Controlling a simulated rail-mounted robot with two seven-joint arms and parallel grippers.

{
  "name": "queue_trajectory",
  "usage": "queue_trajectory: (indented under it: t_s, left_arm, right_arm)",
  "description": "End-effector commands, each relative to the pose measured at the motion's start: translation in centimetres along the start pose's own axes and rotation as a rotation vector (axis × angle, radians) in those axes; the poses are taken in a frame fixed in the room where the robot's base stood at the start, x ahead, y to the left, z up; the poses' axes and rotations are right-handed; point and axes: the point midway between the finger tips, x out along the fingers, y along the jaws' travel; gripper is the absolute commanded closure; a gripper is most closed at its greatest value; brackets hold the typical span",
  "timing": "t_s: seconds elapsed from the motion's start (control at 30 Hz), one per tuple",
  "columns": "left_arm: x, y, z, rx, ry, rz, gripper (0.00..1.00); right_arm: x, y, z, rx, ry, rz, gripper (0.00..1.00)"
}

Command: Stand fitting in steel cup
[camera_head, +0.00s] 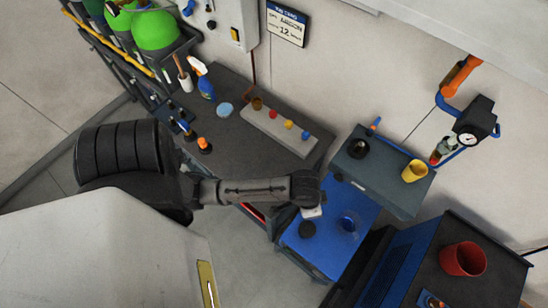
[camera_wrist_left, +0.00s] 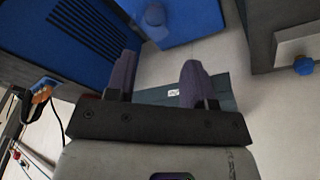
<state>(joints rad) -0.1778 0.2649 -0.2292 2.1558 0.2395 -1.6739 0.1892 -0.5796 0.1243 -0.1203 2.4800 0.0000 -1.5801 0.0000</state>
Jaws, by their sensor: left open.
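My left arm reaches in from the left in the head view and ends over the edge of the blue cart (camera_head: 318,252); its fingertips are not clear there. In the left wrist view my left gripper (camera_wrist_left: 160,70) is open, with nothing between its two dark fingers. A small round, shiny blue-looking object (camera_head: 348,222) stands on the blue cart and may be the steel cup, reflecting the blue. A dark round object (camera_head: 307,229) is to its left on the cart. I cannot tell which object is the fitting. My right gripper is not in view.
A grey stand (camera_head: 385,190) behind the cart carries a black round object (camera_head: 358,148) and a yellow cup (camera_head: 414,171). A red cup (camera_head: 463,259) stands on the dark cabinet at right. The dark bench (camera_head: 232,128) holds a pale strip (camera_head: 270,128) with several small coloured pieces.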

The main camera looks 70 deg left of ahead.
Motion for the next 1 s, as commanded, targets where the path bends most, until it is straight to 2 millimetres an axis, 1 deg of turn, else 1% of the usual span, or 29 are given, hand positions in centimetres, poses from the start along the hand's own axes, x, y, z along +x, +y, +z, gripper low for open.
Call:
queue_trajectory:
  t_s: [0.03, 0.1, 0.2, 0.33, 0.4, 0.53, 1.0]
  left_arm:
    - [-0.6, 0.7, 2.2, 0.002, 0.013, 0.001, 0.51]
    - [-1.6, 1.1, 4.4, 0.008, 0.035, -0.012, 0.51]
    - [-3.0, 1.4, 6.9, 0.012, 0.057, -0.035, 0.51]
    - [-4.5, 1.3, 9.1, 0.014, 0.072, -0.065, 0.51]
    - [-5.0, 1.2, 9.8, 0.014, 0.077, -0.077, 0.51]
    - [-5.5, 1.1, 10.4, 0.015, 0.081, -0.09, 0.51]
    - [-5.6, 1.1, 10.5, 0.016, 0.081, -0.091, 0.51]
  right_arm:
    - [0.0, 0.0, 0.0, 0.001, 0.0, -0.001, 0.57]
    - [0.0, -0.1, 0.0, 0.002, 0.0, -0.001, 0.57]
    - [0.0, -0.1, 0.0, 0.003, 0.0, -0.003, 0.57]
    - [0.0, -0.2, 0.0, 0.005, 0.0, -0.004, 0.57]
    - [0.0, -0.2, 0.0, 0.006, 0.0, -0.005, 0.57]
    - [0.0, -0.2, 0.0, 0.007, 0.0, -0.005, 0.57]
    - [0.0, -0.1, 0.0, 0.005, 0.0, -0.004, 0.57]
